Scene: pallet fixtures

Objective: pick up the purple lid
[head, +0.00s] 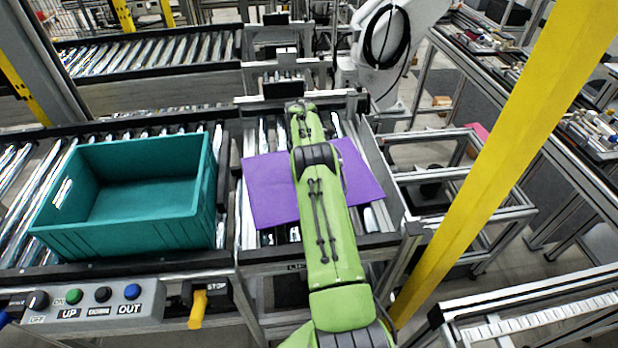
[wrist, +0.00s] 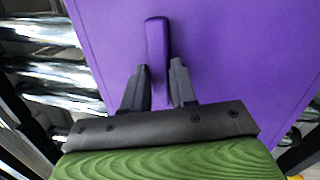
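The purple lid (head: 269,196) is a flat purple panel on the roller conveyor section right of the teal crate. My green arm reaches over it in the head view and covers its middle. In the wrist view the lid (wrist: 235,60) fills most of the picture, with a raised purple bar handle (wrist: 157,50) on it. My gripper (wrist: 159,75) has its two dark fingers apart, one on each side of the near end of the handle. A gap shows between the fingers, and I cannot tell whether either touches the handle. The gripper's fingers are hidden in the head view.
An empty teal crate (head: 130,235) stands on the rollers at left. A yellow post (head: 490,170) rises at right. A button panel (head: 90,303) and a yellow-handled stop switch (head: 198,308) are at the front. A white robot arm (head: 392,50) stands behind.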

